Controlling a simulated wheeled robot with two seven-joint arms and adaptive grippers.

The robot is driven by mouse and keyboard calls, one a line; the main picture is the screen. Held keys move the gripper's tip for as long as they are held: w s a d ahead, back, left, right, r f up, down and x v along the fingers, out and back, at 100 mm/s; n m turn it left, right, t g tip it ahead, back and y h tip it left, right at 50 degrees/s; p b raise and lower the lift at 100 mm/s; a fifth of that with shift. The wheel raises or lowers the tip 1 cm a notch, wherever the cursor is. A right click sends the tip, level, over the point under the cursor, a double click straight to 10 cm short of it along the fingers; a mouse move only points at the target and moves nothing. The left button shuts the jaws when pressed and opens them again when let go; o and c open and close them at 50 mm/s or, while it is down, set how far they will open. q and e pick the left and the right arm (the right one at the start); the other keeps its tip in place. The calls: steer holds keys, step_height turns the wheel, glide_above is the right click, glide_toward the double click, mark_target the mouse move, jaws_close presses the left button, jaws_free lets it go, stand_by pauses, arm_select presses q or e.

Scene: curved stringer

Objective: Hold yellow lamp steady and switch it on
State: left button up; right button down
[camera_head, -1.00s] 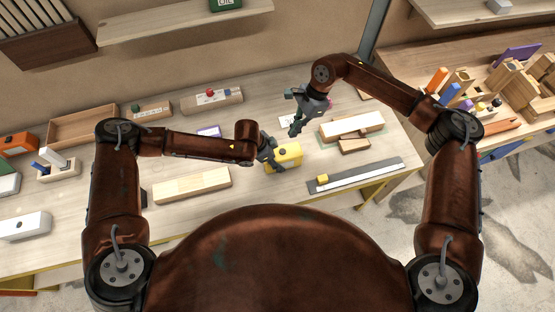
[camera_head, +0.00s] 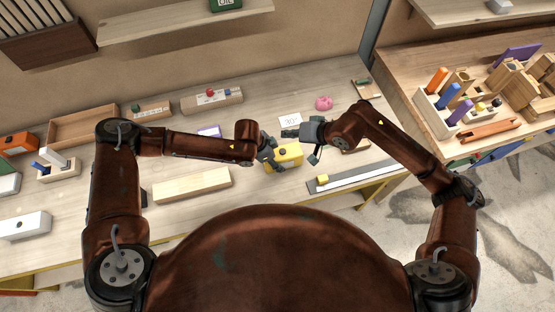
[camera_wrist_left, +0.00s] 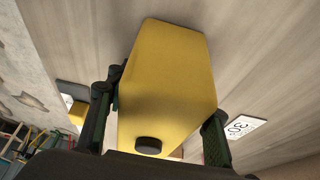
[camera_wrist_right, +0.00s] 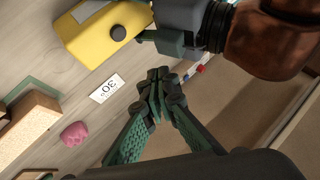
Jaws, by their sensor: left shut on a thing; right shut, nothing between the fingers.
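The yellow lamp (camera_head: 288,157) is a box-shaped body on the workbench, with a small black knob (camera_wrist_right: 118,32). My left gripper (camera_head: 271,156) is shut on the lamp; in the left wrist view its fingers (camera_wrist_left: 160,122) lie on both sides of the yellow body (camera_wrist_left: 168,75). The knob also shows there (camera_wrist_left: 148,146), on the face near the palm. My right gripper (camera_head: 289,133) is shut and empty, pointing left behind the lamp. In the right wrist view its closed fingertips (camera_wrist_right: 156,83) are apart from the lamp (camera_wrist_right: 90,38).
A white card marked 30 (camera_wrist_right: 106,88) lies on the bench near the lamp, and a pink lump (camera_head: 323,103) is behind my right arm. A pale wooden block (camera_head: 192,185) lies left of the lamp. A grey strip (camera_head: 352,176) lies at the front right.

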mark_target(287, 152)
steer(key=shift+f, duration=4.25)
steer(key=shift+f, duration=0.1)
steer(key=shift+f, duration=0.35)
steer(key=shift+r, duration=0.45)
